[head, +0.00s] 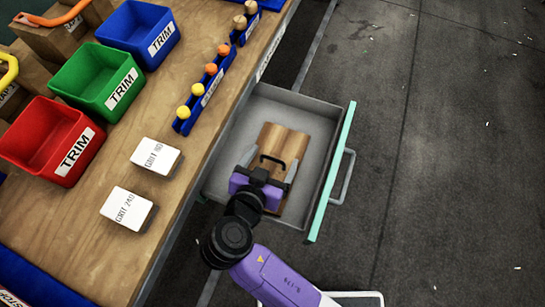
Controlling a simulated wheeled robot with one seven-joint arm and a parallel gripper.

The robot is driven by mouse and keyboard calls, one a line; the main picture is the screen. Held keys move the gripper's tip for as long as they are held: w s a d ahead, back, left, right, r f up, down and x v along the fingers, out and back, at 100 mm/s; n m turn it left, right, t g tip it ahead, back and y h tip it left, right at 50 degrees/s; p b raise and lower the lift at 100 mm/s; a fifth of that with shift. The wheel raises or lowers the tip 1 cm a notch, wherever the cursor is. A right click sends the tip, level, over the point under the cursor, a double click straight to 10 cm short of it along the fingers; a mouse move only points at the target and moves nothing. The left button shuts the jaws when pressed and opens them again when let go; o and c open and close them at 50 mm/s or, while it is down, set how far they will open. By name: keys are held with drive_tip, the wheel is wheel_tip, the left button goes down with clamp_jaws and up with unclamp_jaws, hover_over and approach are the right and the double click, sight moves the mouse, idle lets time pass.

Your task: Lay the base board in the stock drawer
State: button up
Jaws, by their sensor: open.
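A brown wooden board (286,142) lies in the open grey drawer (322,127), and I take it to be the base board. It looks flat on the drawer floor, but my gripper hides its near part. My gripper (270,164) is over the near part of the board, with its fingers apart on either side of a dark loop. I cannot tell whether the fingers touch the board. The drawer has a green front edge and a grey pull handle on its right side.
The wooden bench (190,85) to the left carries red (28,125), green (85,65) and blue (130,22) TRIM bins. Two white GRIT blocks (156,156) (128,208) and a blue rack of knobs (205,95) lie near its edge. Floor to the right is clear.

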drive_tip(key=v, duration=1.1)
drive_tip(key=shift+s+a+r, duration=0.1)
drive_tip(key=shift+s+a, duration=0.05)
drive_tip(key=shift+s, duration=0.2)
